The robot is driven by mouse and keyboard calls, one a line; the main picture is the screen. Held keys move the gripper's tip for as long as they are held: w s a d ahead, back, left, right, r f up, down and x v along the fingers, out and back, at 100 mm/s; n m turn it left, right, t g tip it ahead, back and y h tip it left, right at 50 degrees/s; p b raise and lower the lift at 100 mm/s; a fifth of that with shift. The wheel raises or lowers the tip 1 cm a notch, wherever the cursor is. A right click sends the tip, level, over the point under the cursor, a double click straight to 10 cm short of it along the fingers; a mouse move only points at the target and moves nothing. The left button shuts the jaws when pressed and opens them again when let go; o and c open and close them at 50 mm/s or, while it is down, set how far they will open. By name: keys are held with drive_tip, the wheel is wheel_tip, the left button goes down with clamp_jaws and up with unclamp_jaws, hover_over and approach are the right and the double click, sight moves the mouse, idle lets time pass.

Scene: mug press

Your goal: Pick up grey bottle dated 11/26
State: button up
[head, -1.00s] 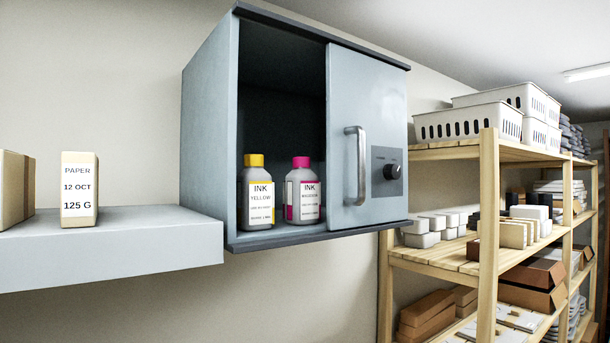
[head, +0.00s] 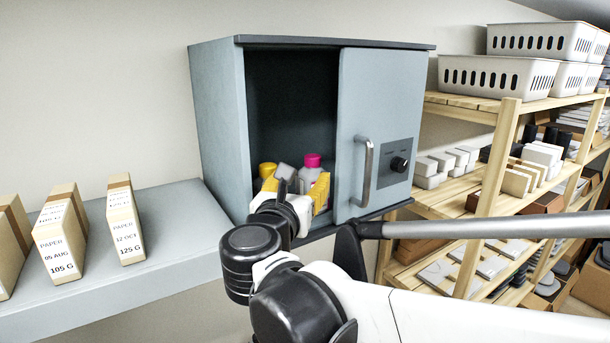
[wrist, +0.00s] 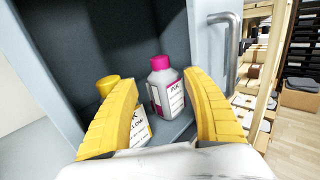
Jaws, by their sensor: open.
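Two grey ink bottles stand inside the blue-grey cabinet (head: 218,130). The magenta-capped bottle (wrist: 163,90) is upright between my fingers in the wrist view, seemingly beyond the tips; its cap shows in the head view (head: 312,160). The yellow-capped bottle (wrist: 107,84) is left of it, largely hidden behind my left finger; its cap also shows in the head view (head: 267,169). My gripper (head: 297,186), with yellow fingers, is open and empty at the cabinet opening; it also shows in the wrist view (wrist: 160,80). Label dates are too small to read.
The sliding door (head: 378,120) with its vertical handle (head: 367,168) covers the cabinet's right side. A ledge (head: 165,225) with several paper boxes (head: 125,222) is at left. Wooden shelving (head: 500,150) with white baskets (head: 497,76) stands at right.

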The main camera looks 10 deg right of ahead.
sight(311, 166)
drive_tip(key=p+x, duration=0.2)
drive_tip(key=x, duration=0.8)
drive_tip(key=shift+w+d+f, duration=0.1)
drive_tip(key=shift+w+f, duration=0.1)
drive_tip(key=shift+w, duration=0.05)
drive_tip(key=shift+s, duration=0.25)
drive_tip(key=shift+c, duration=0.4)
clamp_jaws()
drive_tip(key=shift+w+r, duration=0.1)
